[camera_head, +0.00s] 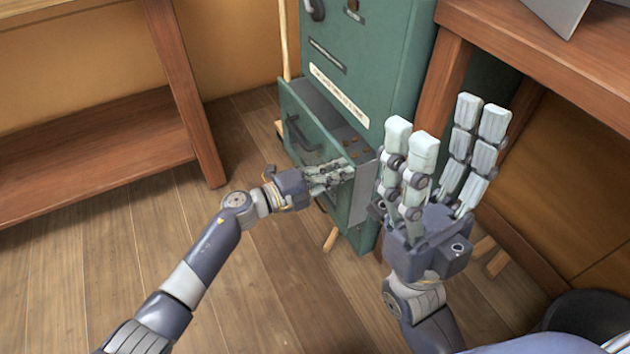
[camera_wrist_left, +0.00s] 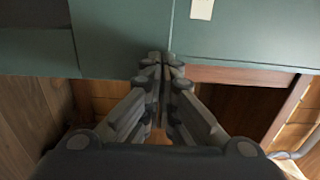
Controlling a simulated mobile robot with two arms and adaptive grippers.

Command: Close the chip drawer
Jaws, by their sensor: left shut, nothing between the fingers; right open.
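The green chip drawer (camera_head: 301,132) stands pulled out of the green cabinet (camera_head: 372,50) in the head view, with a dark handle on its front. Small brownish bits lie inside it. My left gripper (camera_head: 345,172) is shut and empty at the right end of the drawer front. Whether it touches the drawer I cannot tell. In the left wrist view its closed fingers (camera_wrist_left: 164,62) point at a green surface. My right gripper (camera_head: 446,142) is open and empty, raised in front of the cabinet's right side, and hides part of it.
A wooden shelf unit (camera_head: 95,150) stands at the left. A wooden table (camera_head: 540,45) stands at the right, close to my right gripper, with a grey object (camera_head: 558,12) on top. The plank floor (camera_head: 90,265) is clear in front of the shelf.

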